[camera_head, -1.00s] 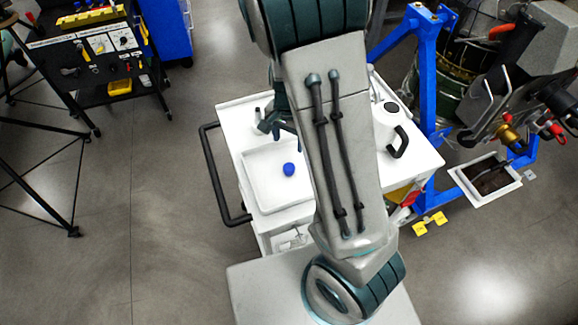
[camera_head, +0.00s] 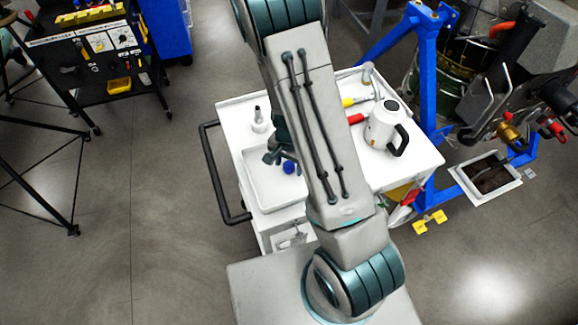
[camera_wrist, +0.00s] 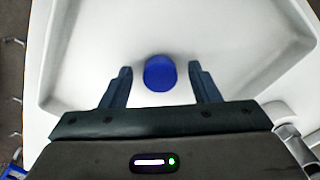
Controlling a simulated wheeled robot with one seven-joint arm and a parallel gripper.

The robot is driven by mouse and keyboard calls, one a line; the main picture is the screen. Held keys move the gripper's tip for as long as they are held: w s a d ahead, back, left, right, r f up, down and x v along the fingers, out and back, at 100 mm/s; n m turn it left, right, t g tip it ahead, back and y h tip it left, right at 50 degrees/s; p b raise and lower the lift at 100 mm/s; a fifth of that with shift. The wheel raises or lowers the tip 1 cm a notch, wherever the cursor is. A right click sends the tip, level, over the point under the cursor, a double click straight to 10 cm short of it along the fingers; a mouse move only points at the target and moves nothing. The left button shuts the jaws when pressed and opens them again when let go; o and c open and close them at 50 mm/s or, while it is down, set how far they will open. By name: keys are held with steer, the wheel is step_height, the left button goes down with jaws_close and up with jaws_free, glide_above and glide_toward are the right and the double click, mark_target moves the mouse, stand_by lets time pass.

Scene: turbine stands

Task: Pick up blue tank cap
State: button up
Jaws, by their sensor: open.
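The blue tank cap (camera_head: 289,168) sits in a shallow white tray (camera_head: 262,197) on the white cart. In the wrist view the cap (camera_wrist: 160,73) lies between the two dark fingertips of my gripper (camera_wrist: 161,82), with a gap on each side. My gripper is open and holds nothing. In the head view my gripper (camera_head: 280,158) is over the tray beside the cap, and my arm hides part of the tray's right side. I cannot tell the gripper's exact height above the tray floor.
On the cart stand a white jug (camera_head: 382,128) with a black handle, a small white bottle (camera_head: 258,119) behind the tray, and red- and yellow-handled tools. A black handle rail (camera_head: 216,175) runs along the cart's left side. A blue stand (camera_head: 428,80) is at the right.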

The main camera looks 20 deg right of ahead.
steer(key=shift+f, duration=0.2)
jaws_close()
steer(key=shift+r, duration=0.1)
steer(key=shift+r, duration=0.5)
steer(key=r, duration=0.3)
steer(key=shift+d+r, duration=0.15)
steer(key=shift+d, duration=0.1)
steer(key=d+r+b, duration=0.2)
steer(key=d+r, duration=0.4)
steer(key=d, duration=0.5)
steer(key=shift+s+d+r+b, duration=0.15)
steer(key=shift+r+b, duration=0.15)
